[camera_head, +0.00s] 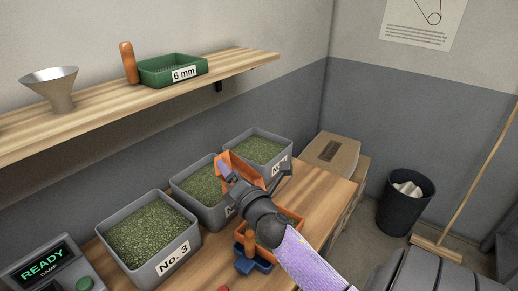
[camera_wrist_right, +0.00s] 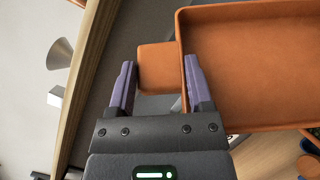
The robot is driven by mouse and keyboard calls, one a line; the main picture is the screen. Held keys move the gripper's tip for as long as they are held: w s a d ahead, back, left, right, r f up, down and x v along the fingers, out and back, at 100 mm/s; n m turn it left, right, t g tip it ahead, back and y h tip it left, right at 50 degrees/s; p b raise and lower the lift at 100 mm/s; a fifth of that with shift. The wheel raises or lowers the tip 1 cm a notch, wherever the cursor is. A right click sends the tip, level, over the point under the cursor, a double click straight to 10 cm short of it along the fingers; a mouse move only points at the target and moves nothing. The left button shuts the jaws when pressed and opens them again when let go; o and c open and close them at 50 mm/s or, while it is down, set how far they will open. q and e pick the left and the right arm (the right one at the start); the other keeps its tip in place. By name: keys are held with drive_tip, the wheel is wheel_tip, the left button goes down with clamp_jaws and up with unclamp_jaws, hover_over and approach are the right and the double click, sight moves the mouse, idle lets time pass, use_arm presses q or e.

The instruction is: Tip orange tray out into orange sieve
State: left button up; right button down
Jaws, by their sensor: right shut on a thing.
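My right gripper (camera_head: 227,172) is shut on the tab of the orange tray (camera_head: 243,165) and holds it up in front of the grey bins. In the right wrist view the orange tab sits between the purple fingers (camera_wrist_right: 158,70), and the tray (camera_wrist_right: 255,65) spreads out to the right. The tray face seen there looks bare. In the head view the tray looks tilted and my wrist hides part of it. The orange sieve (camera_head: 292,216) is on the bench below, partly behind my right arm. My left gripper is not in view.
Several grey bins of green beans stand along the bench, the nearest marked No. 3 (camera_head: 150,228). A blue item (camera_head: 254,264) is beside the sieve. A shelf (camera_head: 110,100) above holds a funnel (camera_head: 54,88) and a green 6 mm sieve (camera_head: 172,70). The bench's right end (camera_head: 325,196) is clear.

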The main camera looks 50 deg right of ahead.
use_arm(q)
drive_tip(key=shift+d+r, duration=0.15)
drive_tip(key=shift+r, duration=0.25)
use_arm(e)
drive_tip(key=w+a+f+n+g, duration=0.3)
drive_tip(key=w+f+n, duration=0.1)
drive_tip(key=f, duration=0.4)
drive_tip(key=w+a+f+n+g, duration=0.3)
drive_tip(key=w+a+f+n, duration=0.1)
drive_tip(key=f, duration=0.4)
drive_tip(key=shift+a+n, duration=0.3)
drive_tip(key=shift+n, duration=0.3)
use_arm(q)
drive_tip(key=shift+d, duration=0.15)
